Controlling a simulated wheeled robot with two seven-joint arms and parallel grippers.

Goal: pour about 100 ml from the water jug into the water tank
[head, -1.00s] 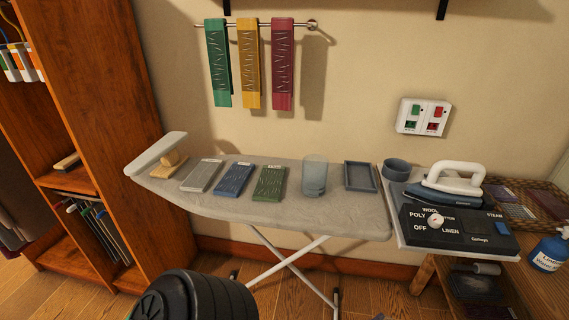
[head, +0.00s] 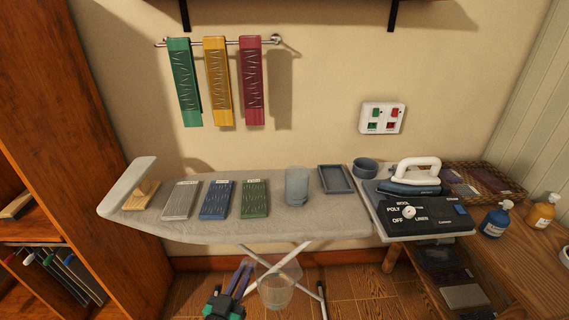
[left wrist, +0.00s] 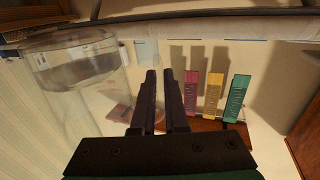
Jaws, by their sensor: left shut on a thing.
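The water jug (head: 277,290) is a clear vessel low in front of the ironing board in the head view. My left gripper (head: 244,268) is on its left side, shut on it, with the jug about upright. In the left wrist view the jug (left wrist: 75,100) fills the left side, with a water surface inside; the fingers (left wrist: 158,78) are close together beside it. The grip point itself is not clear. A translucent blue-grey cylinder (head: 297,186), apparently the water tank, stands on the board, apart from and beyond the jug. My right gripper is not in view.
The ironing board (head: 190,228) carries several folded cloths (head: 217,200), a shallow tray (head: 335,179) and a dark round dish (head: 365,168). The iron (head: 415,180) rests on a control station (head: 425,215) at right. Blue (head: 497,218) and amber (head: 543,211) bottles stand further right.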

